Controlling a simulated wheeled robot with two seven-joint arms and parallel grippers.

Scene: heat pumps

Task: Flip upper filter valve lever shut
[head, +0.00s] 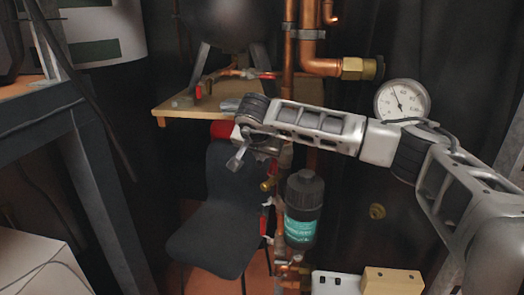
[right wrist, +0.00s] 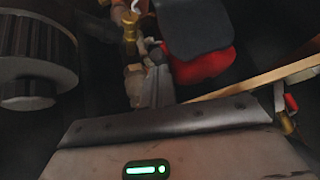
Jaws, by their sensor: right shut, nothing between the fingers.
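The black filter canister (head: 303,208) with a teal label hangs upright on the copper pipework in the head view. A small brass valve (head: 268,184) with some red on it sits left of the canister's top. A red lever (head: 263,226) shows lower on the pipe. My right gripper (head: 236,162) is shut and empty, up and left of the brass valve. In the right wrist view its fingers (right wrist: 157,84) are close to a brass fitting (right wrist: 131,35); contact cannot be told. The upper lever's exact angle is unclear. My left gripper is out of view.
A black chair (head: 215,210) stands behind and left of the filter, with a red object (head: 222,130) by its top. A wooden shelf (head: 175,108) is behind. A pressure gauge (head: 402,100) sits at right. A ribbed dark cap (right wrist: 35,50) lies at left in the wrist view.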

